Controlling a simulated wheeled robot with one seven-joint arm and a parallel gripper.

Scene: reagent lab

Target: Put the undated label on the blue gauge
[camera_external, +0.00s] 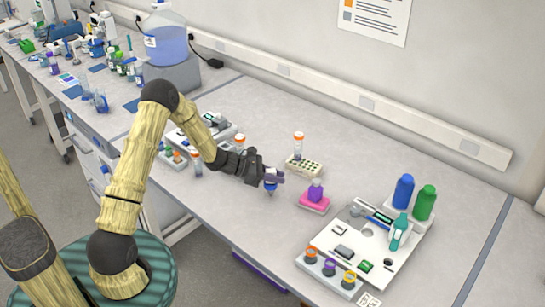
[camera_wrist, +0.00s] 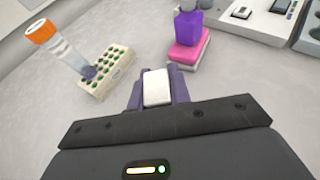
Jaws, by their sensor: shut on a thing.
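My gripper (camera_external: 272,179) is above the bench, left of the pink block. In the wrist view its purple fingers are shut on a small white-topped piece (camera_wrist: 157,88). In the external view a little white and blue shows at the fingers, so I cannot tell if this piece is the label or something else. A white paper with a printed code (camera_external: 369,300) lies at the front edge of the bench; its print is too small to read. I cannot make out a blue gauge for certain in either view.
A purple bottle (camera_external: 315,190) stands on a pink block (camera_external: 314,203), right of my gripper. A tube rack (camera_external: 303,168) with an orange-capped tube (camera_external: 298,146) is behind. A white panel (camera_external: 385,262), blue bottle (camera_external: 403,191) and green bottle (camera_external: 424,202) stand right. Open bench lies in front.

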